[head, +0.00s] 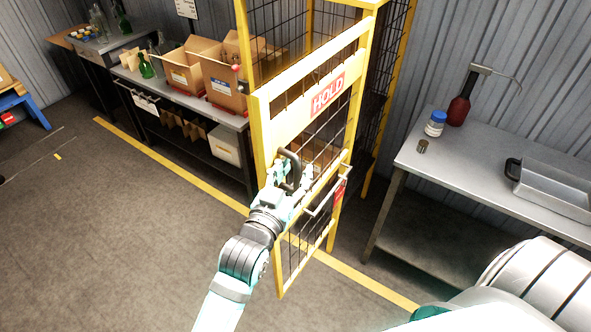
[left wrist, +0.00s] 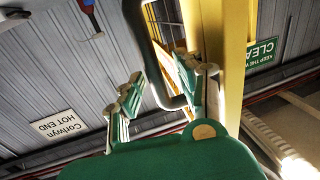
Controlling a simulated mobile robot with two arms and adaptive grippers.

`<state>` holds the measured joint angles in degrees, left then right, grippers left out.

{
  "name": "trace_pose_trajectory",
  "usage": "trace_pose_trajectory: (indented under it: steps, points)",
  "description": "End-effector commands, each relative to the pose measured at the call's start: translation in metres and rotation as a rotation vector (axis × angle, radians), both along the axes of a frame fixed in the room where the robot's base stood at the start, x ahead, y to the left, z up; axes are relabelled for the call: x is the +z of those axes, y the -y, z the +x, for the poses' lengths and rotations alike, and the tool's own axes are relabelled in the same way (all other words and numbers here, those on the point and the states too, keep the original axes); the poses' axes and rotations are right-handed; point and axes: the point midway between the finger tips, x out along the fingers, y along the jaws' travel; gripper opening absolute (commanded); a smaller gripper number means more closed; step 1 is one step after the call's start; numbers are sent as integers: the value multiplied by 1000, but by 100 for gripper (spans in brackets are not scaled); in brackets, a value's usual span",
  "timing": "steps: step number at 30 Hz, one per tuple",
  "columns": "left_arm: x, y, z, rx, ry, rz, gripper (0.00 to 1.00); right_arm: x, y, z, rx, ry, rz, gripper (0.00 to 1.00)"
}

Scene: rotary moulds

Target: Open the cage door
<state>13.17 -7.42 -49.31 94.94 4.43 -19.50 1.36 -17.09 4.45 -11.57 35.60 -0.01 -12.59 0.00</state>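The cage door (head: 296,118) is a yellow frame with dark mesh and a red HOLD sign, upright in the middle of the head view. My left gripper (head: 286,182) is at this handle. In the left wrist view the handle (left wrist: 153,62) runs down between the two green fingers (left wrist: 162,92), which stand apart, with a gap on the left finger's side. Contact with the right finger is unclear. My right gripper is out of view.
A metal bar (head: 318,196) and a red tag (head: 341,188) are on the door's lower half. A bench with cardboard boxes (head: 188,66) stands left behind the door. A steel table (head: 470,165) stands right. The floor in front left is clear.

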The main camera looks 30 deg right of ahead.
Motion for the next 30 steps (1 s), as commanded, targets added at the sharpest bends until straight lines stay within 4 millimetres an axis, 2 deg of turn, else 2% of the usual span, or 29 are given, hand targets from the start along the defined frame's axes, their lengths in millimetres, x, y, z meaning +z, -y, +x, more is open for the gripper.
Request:
trace_pose_trajectory:
  steps: [7,11,24,30]
  points:
    - [3,1,-1,-2,3,-5,38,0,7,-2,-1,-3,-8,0]
    - [2,-6,-6,-1,2,-5,38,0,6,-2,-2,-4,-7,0]
    - [1,-74,-60,0,1,-3,38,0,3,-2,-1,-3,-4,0]
    - [1,-91,-73,0,0,-2,38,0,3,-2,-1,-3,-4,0]
